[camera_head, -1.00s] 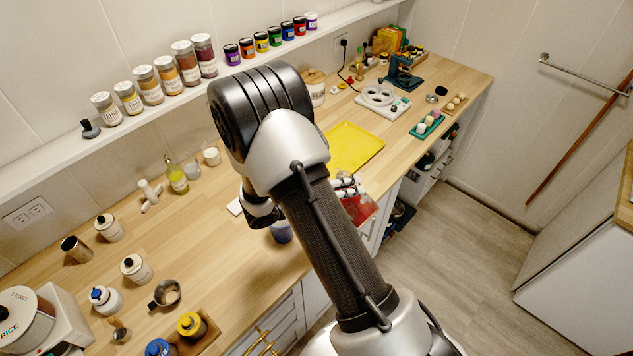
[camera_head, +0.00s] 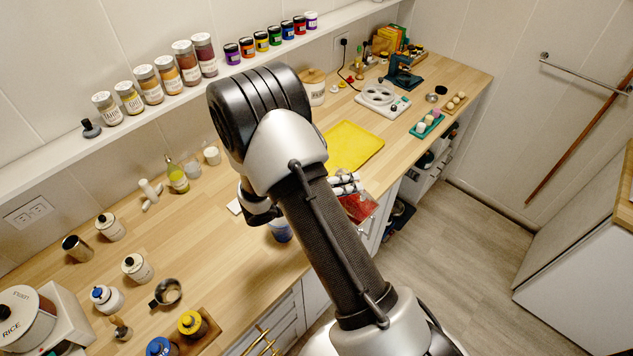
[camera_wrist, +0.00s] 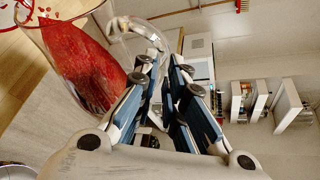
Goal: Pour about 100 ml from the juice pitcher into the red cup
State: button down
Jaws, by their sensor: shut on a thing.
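The juice pitcher (camera_wrist: 85,60) is clear and holds red juice. It fills the upper left of the wrist view and is tilted, with the juice lying toward its side. My gripper (camera_wrist: 163,68) is shut on the pitcher's clear handle, beside its body. In the head view the pitcher's red juice (camera_head: 358,207) shows just right of my forearm, over the counter's front edge; the rest is partly hidden by my arm. Red drops or bits (camera_wrist: 42,12) show by the pitcher's mouth. A red curved edge (camera_wrist: 8,14) is at the wrist view's corner; I cannot tell whether it is the red cup.
A blue cup (camera_head: 281,230) stands just left of my forearm. A yellow tray (camera_head: 352,147) lies behind it on the counter. Jars, a metal cup (camera_head: 167,292) and a wooden tray (camera_head: 207,336) occupy the left counter. The floor at right is clear.

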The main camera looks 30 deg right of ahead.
aim_at(355, 197)
jog(key=shift+w+a+r+n+h+p, duration=0.1)
jog(key=shift+w+a+r+n+p, duration=0.05)
jog(key=shift+w+r+p, duration=0.2)
jog(key=shift+w+a+r+n+h+p, duration=0.15)
jog(key=shift+w+n+p, duration=0.1)
jog(key=shift+w, duration=0.25)
jog(key=shift+w+a+r+n+h+p, duration=0.1)
jog(key=shift+w+a+r+p, duration=0.1)
jog(key=shift+w+p, duration=0.15)
dwell(0.6)
jog(key=s+f+b, duration=0.1)
jog(key=s+d+f+m+b, duration=0.1)
jog(key=b, duration=0.1)
jog(key=s+f+m+t+y+b, duration=0.1)
jog(key=shift+s+d+f, duration=0.3)
jog(key=shift+s+d, duration=0.05)
jog(key=shift+d, duration=0.05)
jog(key=shift+s+d+f+m+t+y+b, duration=0.1)
jog(key=shift+s+f+m+t+y+b, duration=0.15)
jog(key=shift+b, duration=0.3)
jog(key=shift+s+f+m+t+y+b, duration=0.1)
jog(key=shift+f+m+b, duration=0.25)
jog(key=shift+b, duration=0.2)
jog(key=shift+r, duration=0.1)
dwell(0.8)
